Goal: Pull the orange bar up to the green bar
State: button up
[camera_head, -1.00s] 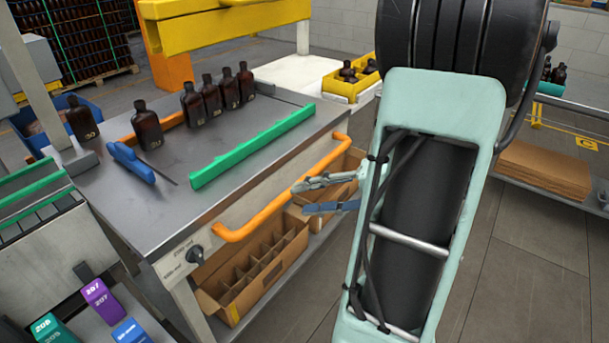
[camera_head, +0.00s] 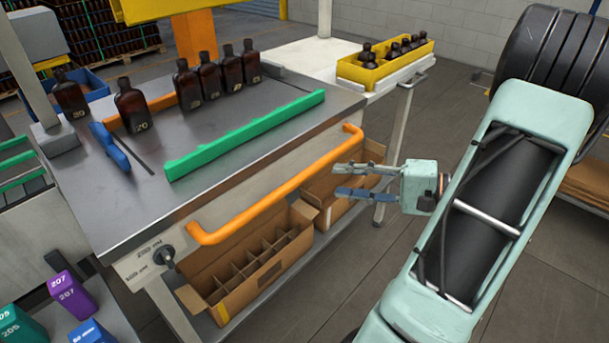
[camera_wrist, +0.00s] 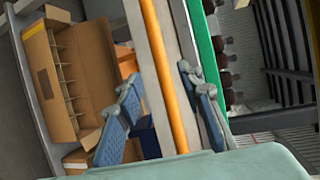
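The orange bar (camera_head: 270,194) runs like a handle along the bench's front side, below the top's edge. The green bar (camera_head: 245,137) lies on the steel bench top, roughly parallel to it and set back from the edge. My gripper (camera_head: 336,181) is open and empty in front of the orange bar, nearer its far end, with its fingertips appearing slightly apart from it. In the wrist view, the orange bar (camera_wrist: 165,75) passes through the gap between my open fingers (camera_wrist: 157,84), and the green bar (camera_wrist: 207,55) is to its right.
Several amber bottles (camera_head: 209,75) and a blue-handled tool (camera_head: 110,147) stand or lie behind the green bar. A divided cardboard box (camera_head: 248,265) sits on the shelf below. Open floor (camera_head: 440,110) lies right of the bench.

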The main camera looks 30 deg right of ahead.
aim_at(307, 178)
jog(key=x, duration=1)
jog(key=shift+w+a+f, duration=0.15)
jog(key=shift+w+a, duration=0.05)
jog(key=shift+a, duration=0.1)
jog(key=shift+c, duration=0.6)
grip_shut()
